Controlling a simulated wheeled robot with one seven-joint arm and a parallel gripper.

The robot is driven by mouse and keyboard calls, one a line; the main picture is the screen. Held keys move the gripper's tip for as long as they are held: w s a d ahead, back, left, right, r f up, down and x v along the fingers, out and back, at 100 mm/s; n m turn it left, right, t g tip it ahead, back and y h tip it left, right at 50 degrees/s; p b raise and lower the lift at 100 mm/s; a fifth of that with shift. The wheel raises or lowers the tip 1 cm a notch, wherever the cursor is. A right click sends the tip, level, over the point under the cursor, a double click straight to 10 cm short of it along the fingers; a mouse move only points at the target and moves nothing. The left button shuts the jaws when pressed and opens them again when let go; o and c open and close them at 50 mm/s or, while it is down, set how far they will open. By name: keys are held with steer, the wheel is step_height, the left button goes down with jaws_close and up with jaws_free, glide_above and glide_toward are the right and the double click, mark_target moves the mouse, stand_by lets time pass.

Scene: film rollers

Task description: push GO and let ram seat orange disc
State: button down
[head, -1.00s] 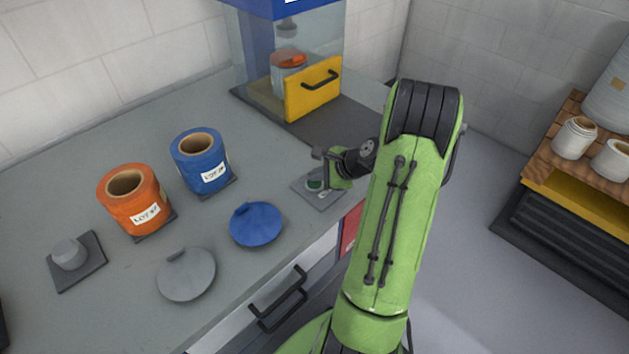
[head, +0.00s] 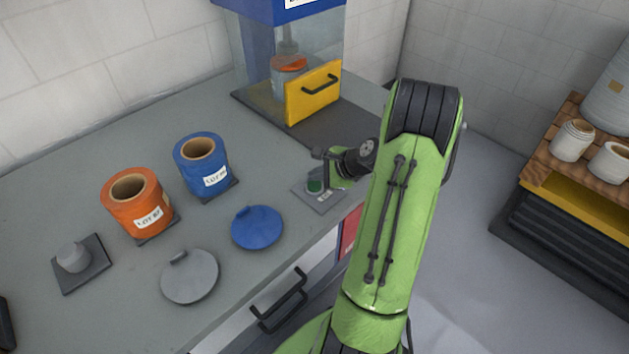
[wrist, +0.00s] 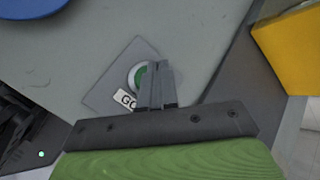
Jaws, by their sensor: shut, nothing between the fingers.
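The green GO button (wrist: 141,76) sits on a grey plate with a GO label; it also shows in the head view (head: 314,185). My gripper (wrist: 158,68) is shut and empty, with its fingertips over the right part of the button. I cannot tell whether they touch it. In the head view my gripper (head: 320,163) hangs close by the button. The orange disc (head: 289,63) lies on top of a pale roller inside the clear press (head: 252,60). The ram (head: 288,46) is down at the disc, behind the glass. The yellow door (head: 313,92) stands in front of them.
On the counter (head: 110,125) stand an orange roller (head: 137,202) and a blue roller (head: 202,165). A blue disc (head: 257,228), a grey disc (head: 190,276) and a small grey piece (head: 73,256) lie nearer. A wooden shelf (head: 560,150) with white rollers is at the right.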

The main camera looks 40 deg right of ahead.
mark_target(317, 186)
steer(key=shift+f, duration=0.1)
step_height(317, 186, up, 5)
steer(key=p, duration=0.4)
steer(key=shift+p, duration=0.4)
